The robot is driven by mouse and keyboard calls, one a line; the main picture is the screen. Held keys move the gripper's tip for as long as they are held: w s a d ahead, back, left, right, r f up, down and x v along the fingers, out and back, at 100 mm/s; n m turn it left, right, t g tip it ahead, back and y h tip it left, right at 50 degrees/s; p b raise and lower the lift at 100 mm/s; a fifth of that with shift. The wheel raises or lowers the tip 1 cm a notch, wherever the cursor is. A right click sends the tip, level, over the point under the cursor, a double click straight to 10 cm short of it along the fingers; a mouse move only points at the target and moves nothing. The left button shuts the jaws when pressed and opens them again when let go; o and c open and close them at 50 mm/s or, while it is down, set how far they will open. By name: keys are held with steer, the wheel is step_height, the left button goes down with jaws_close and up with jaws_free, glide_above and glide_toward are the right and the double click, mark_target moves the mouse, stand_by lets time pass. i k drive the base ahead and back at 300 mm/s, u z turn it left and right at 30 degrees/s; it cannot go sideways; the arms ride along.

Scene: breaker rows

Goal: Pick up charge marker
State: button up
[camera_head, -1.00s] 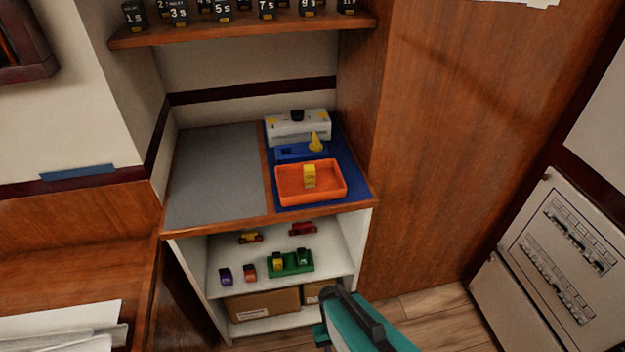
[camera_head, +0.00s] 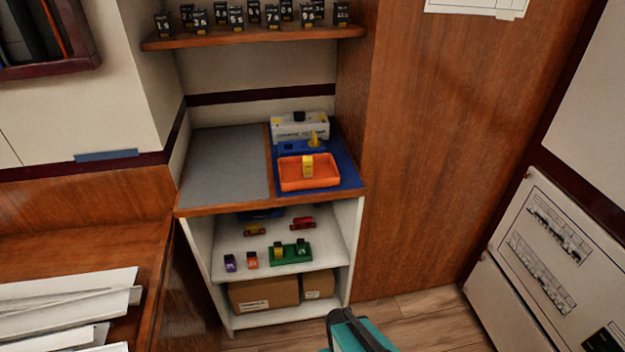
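No label reads as charge marker, so I cannot tell which piece it is. A yellow block (camera_head: 308,166) stands upright in an orange tray (camera_head: 325,184) on the right half of the cabinet top. A yellow cone-shaped piece (camera_head: 314,139) stands behind it on a blue block (camera_head: 288,147). Smaller purple (camera_head: 230,263) and orange (camera_head: 252,260) pieces stand on the shelf below. A teal and dark grey part of my arm (camera_head: 358,335) shows at the bottom edge, below and apart from the cabinet. Its fingertips cannot be made out.
A white box (camera_head: 299,127) stands at the back of the blue mat (camera_head: 348,176). The grey left half of the cabinet top (camera_head: 225,165) is clear. A green holder (camera_head: 291,256) and toy-like cars share the shelf. Numbered black blocks line the upper shelf (camera_head: 255,39). A wooden wall closes the right side.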

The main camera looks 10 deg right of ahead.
mark_target(307, 160)
steer(key=z, duration=0.25)
steer(key=k, duration=0.2)
steer(key=u, duration=3.1)
steer(key=k, duration=0.75)
